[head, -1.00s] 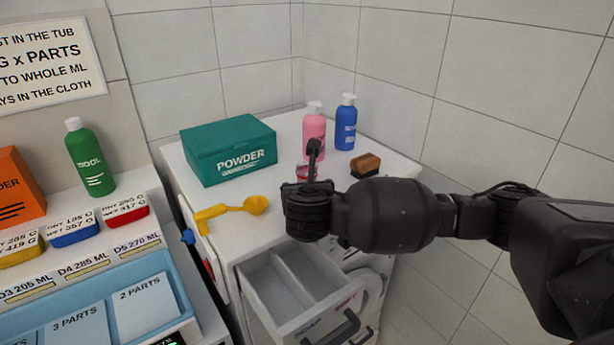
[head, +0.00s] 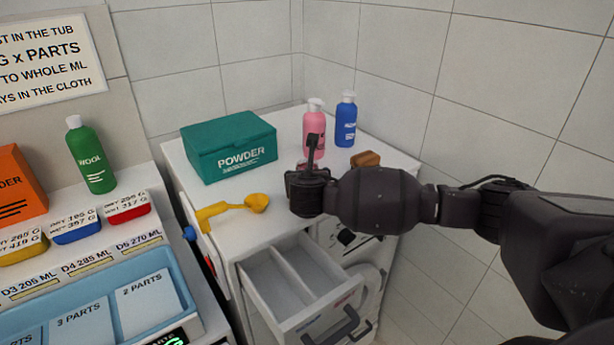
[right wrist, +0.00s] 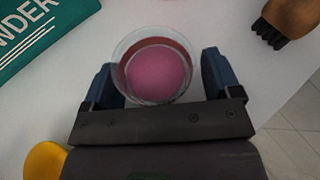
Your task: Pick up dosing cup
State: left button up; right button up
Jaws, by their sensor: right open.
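The dosing cup (right wrist: 155,68) is a clear round cup with pink contents, upright on the white top in the right wrist view. My right gripper (right wrist: 158,74) is open, with one blue-grey finger on each side of the cup. Small gaps seem to show between the fingers and the cup; contact is hard to judge. In the head view my right gripper (head: 312,160) is over the counter in front of the pink bottle, and it mostly hides the cup. My left gripper is not in view.
On the white top (head: 225,232) stand a green powder box (head: 230,147), a pink bottle (head: 314,120), a blue bottle (head: 346,122) and a brown brush (head: 367,158). A yellow scoop (head: 255,203) lies at the front. An open drawer (head: 290,285) sticks out below.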

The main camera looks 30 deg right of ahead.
jog(key=c, duration=1.1)
jog(key=shift+o, duration=0.2)
notch_tip(320, 180, up, 20)
jog(key=b, duration=0.1)
